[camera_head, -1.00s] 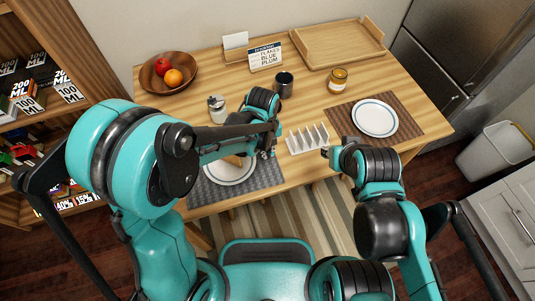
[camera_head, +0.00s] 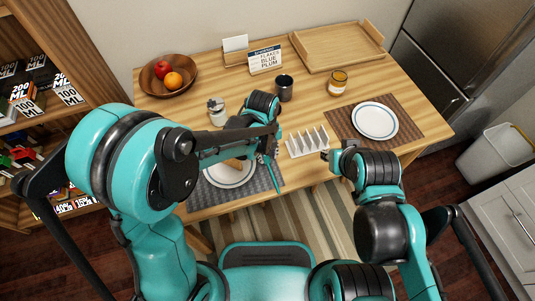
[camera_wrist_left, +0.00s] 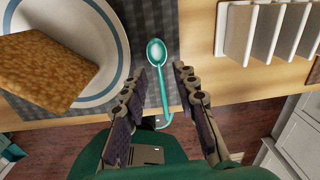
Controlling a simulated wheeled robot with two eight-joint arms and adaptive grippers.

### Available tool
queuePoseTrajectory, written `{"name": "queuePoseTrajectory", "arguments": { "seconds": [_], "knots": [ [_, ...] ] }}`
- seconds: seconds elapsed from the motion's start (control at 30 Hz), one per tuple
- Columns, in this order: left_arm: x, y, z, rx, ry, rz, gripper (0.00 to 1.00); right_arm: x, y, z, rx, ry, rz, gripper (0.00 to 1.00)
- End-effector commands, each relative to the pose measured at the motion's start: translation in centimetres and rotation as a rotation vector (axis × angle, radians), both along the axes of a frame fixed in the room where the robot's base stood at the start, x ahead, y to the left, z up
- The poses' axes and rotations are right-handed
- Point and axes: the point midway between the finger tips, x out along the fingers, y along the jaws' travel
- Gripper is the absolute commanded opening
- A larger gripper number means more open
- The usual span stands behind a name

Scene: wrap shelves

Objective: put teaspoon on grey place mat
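The teal teaspoon (camera_wrist_left: 157,62) shows in the left wrist view, bowl over the grey place mat (camera_wrist_left: 152,20), right of the plate. Its handle runs down between my left gripper's fingers. In the head view its handle (camera_head: 274,183) shows over the right part of the mat (camera_head: 212,199). My left gripper (camera_wrist_left: 163,72) is open, with gaps on both sides of the spoon; its tips in the head view (camera_head: 270,152) are partly hidden. I cannot tell whether the spoon fully rests on the mat. My right gripper (camera_head: 329,154) is by the table's front edge, its fingers unclear.
A plate (camera_head: 230,178) with bread (camera_wrist_left: 45,70) on it lies on the mat. A white rack (camera_head: 305,143) stands just right of my left gripper. A jar (camera_head: 216,112), a dark mug (camera_head: 284,88) and a fruit bowl (camera_head: 151,87) stand behind. A brown mat (camera_head: 408,128) is at right.

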Motion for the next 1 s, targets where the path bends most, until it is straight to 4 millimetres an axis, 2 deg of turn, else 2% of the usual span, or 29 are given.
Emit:
{"name": "queuePoseTrajectory", "arguments": {
  "seconds": [0.2, 0.4, 0.6, 0.83, 0.93, 1.0],
  "knots": [
    [-0.1, 0.3, 5.2, 0.0, 0.0, 0.001, 0.29, 0.0, 0.0, 2.5, 0.0, 0.0, 0.0, 0.29],
    [-0.2, 0.4, 9.1, 0.0, 0.0, 0.0, 0.29, 0.0, 0.0, 3.9, 0.0, 0.0, 0.0, 0.29],
    [-0.2, 0.5, 11.0, 0.0, 0.0, 0.0, 0.29, 0.0, 0.0, 4.5, 0.0, 0.0, 0.0, 0.29],
    [-0.3, 0.9, 11.4, -0.003, -0.006, 0.037, 0.29, 0.0, 0.0, 4.5, 0.0, 0.0, 0.0, 0.29],
    [-0.6, 2.3, 12.5, -0.02, -0.032, 0.202, 0.29, 0.0, 0.0, 4.4, 0.0, 0.0, 0.0, 0.29],
    [-1.1, 3.9, 13.7, -0.047, -0.062, 0.407, 0.29, 0.0, 0.0, 4.5, 0.0, 0.0, 0.0, 0.29]
  ]
}}
